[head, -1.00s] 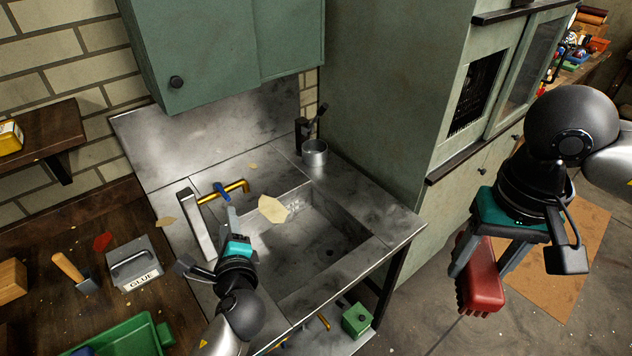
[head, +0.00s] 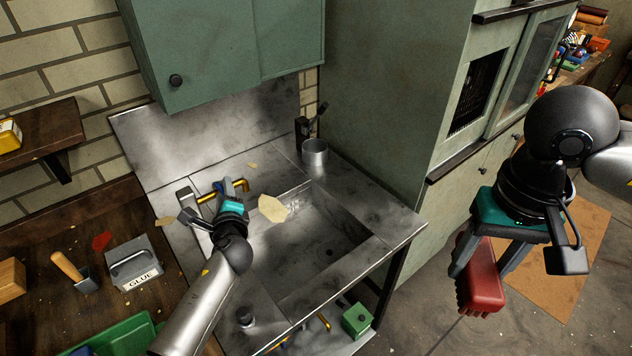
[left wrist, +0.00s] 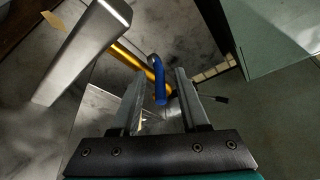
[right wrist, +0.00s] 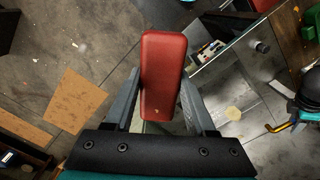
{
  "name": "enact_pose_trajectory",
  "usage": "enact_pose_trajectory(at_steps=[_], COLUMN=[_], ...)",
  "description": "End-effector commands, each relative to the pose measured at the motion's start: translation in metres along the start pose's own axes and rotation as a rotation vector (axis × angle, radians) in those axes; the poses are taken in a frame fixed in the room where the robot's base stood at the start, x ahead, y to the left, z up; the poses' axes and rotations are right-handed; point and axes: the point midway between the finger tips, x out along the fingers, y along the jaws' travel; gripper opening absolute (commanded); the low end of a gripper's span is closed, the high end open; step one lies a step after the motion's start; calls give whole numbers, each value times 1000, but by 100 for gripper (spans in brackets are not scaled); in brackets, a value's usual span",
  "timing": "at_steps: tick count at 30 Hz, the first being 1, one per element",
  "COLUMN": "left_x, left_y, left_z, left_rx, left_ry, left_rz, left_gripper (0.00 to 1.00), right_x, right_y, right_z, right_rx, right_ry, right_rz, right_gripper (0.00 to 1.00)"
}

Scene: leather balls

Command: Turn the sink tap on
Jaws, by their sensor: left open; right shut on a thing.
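The sink tap has a brass spout (head: 239,184) and a blue handle (head: 219,187), at the back left of the steel sink (head: 340,235). In the left wrist view the blue handle (left wrist: 158,80) stands upright on the brass pipe (left wrist: 130,57), between the fingertips or just beyond them. My left gripper (head: 214,205) is open at the tap; its fingertips are partly hidden in the head view. I cannot tell whether they touch the handle. My right gripper (head: 484,262) is shut on a red block-like thing (head: 482,280), held well right of the sink.
A steel upright piece (head: 189,206) stands left of the tap. A pale scrap (head: 272,208) lies at the basin edge. A green cabinet (head: 225,50) hangs above. A glue box (head: 134,262) sits on the wooden bench at left. A metal cup (head: 315,152) stands at the back right.

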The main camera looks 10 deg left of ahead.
Motion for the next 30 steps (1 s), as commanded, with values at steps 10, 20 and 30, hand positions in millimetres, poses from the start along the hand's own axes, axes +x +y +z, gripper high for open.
enact_pose_trajectory(at_steps=[10,20,30], left_x=[2,2,2], left_y=[0,0,-1], left_z=[0,0,0], left_rx=[-1,0,-1], left_ry=[0,0,0], left_rz=[0,0,-2], left_gripper=[42,5,0], right_x=[0,0,0], right_y=[0,0,0], right_z=[0,0,0], right_rx=[0,0,0], right_ry=[1,1,1], right_rz=[0,0,0], right_gripper=[0,0,0])
